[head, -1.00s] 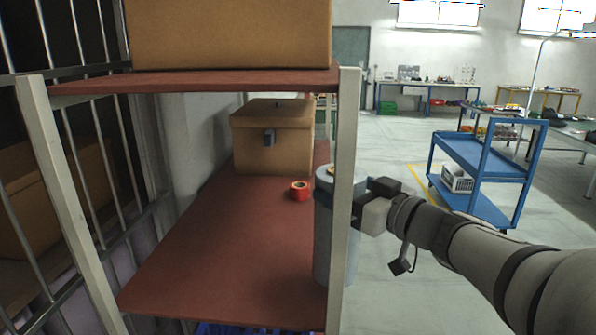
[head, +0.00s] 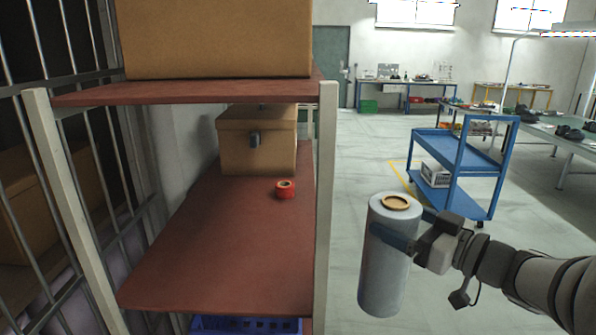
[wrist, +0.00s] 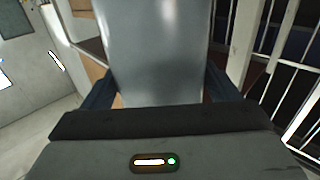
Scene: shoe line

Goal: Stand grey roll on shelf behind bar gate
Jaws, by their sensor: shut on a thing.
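The grey roll (head: 382,265) is a tall grey cylinder with a tan ring at its top. My gripper (head: 398,238) is shut on its upper part and holds it upright, to the right of the shelf's right front post and clear of the shelf. In the wrist view the roll (wrist: 155,50) fills the middle between the two dark fingers (wrist: 158,88). The shelf (head: 215,255) has a red-brown board. The bar gate (head: 100,150) of grey metal bars stands along the shelf's left side. The roll's lower end shows above the floor in the head view.
A red tape roll (head: 285,189) and a tan box with a latch (head: 257,140) stand on the shelf board. The right post (head: 325,200) lies between roll and board. A large box (head: 215,38) sits on the upper board. The board's front half is bare. A blue trolley (head: 460,165) stands right.

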